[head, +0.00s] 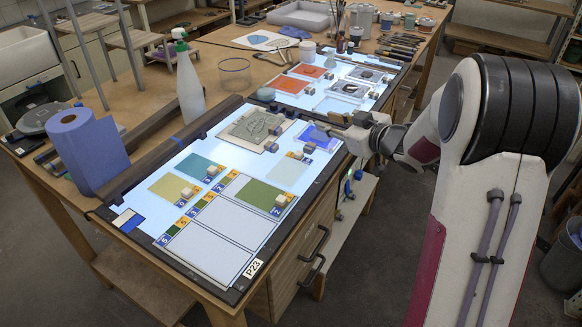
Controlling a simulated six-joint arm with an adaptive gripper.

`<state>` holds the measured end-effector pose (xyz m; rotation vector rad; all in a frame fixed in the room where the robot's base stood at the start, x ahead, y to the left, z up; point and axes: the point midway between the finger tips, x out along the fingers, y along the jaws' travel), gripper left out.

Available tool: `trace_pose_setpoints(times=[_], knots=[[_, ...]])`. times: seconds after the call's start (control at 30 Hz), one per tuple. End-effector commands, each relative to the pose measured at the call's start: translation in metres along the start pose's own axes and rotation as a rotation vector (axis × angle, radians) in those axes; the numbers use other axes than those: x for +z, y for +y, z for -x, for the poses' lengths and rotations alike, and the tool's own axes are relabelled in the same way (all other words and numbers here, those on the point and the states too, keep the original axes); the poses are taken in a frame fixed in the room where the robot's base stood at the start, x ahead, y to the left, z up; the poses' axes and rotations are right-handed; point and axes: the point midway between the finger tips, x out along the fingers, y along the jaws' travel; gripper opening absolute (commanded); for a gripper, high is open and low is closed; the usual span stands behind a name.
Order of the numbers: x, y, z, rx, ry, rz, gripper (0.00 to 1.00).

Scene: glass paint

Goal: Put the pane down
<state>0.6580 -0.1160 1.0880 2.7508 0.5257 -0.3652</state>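My gripper (334,129) reaches in from the right, low over the right edge of the lit table (225,281). Its fingers are small and dark here, and I cannot tell whether they are open or shut. A blue pane (318,138) is right by the fingertips; whether it is held or lies on the light surface is unclear. Other panes lie on the panel: a teal one (200,163), a yellow-green one (167,187), a green one (259,193) and a pale one (287,172). Small pale blocks sit on or beside several panes.
Two blank outlined fields (205,251) are at the panel's near end, by the P23 label (252,268). A patterned pane (254,128) lies farther back. A blue roll (90,150) and spray bottle (189,85) stand at left.

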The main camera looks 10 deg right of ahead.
Motion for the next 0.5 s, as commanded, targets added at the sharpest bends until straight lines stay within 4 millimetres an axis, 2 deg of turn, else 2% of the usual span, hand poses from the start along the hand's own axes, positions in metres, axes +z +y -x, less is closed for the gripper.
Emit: trace_pose_setpoints(times=[0.03,0.27,0.5], knots=[[0.010,-0.003,-0.004,-0.030,0.012,-0.011,0.24],[0.039,-0.022,-0.011,-0.181,0.093,-0.057,0.24],[0.068,-0.044,-0.005,-0.332,0.171,-0.124,0.24]])
